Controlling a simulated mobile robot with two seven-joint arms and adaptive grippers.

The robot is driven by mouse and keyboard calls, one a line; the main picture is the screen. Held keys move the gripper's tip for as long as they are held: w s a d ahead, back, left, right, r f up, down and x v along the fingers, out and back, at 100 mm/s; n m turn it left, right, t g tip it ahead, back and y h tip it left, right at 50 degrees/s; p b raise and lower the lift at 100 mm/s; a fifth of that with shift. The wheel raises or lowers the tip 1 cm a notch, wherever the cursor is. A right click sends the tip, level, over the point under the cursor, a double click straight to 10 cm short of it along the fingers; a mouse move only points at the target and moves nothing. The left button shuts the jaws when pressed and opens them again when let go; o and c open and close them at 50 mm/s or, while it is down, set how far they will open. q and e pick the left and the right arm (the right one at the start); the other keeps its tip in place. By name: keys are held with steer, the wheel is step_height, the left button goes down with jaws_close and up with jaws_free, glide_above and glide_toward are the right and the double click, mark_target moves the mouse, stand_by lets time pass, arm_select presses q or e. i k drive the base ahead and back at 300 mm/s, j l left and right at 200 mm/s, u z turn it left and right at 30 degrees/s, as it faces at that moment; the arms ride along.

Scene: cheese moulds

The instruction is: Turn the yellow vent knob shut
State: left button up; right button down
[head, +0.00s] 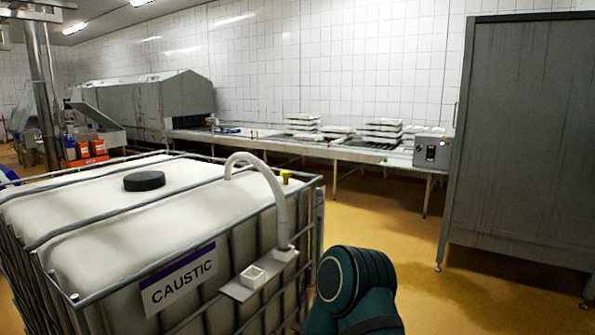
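A small yellow knob (286,175) stands at the far right corner of the caged white caustic tank (90,226), just right of the curved white hose (275,184). It is too small to tell which way it is turned. A teal rounded link of my arm shows at the bottom centre, in front of the tank's right side. Neither of my grippers is in view, so I cannot tell whether they are open or shut.
A black cap (144,181) sits on the tank top, and metal cage bars (190,268) surround it. A tall grey cabinet (520,140) stands at right. A conveyor table (290,146) with stacked white moulds (382,130) runs along the wall. Yellow floor (390,225) lies open between.

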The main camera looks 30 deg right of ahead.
mark_target(285, 174)
steer(key=i+l, duration=0.15)
steer(key=l, duration=0.25)
steer(key=i+l, duration=0.1)
steer(key=l, duration=0.35)
steer(key=i+l+z, duration=0.1)
steer(key=l, duration=0.3)
steer(key=i+l, duration=0.15)
steer(key=l, duration=0.25)
steer(key=i+l+z, duration=0.1)
steer(key=l, duration=0.3)
steer(key=i+l, duration=0.2)
steer(key=l, duration=0.2)
steer(key=i+l, duration=0.15)
steer(key=l, duration=0.25)
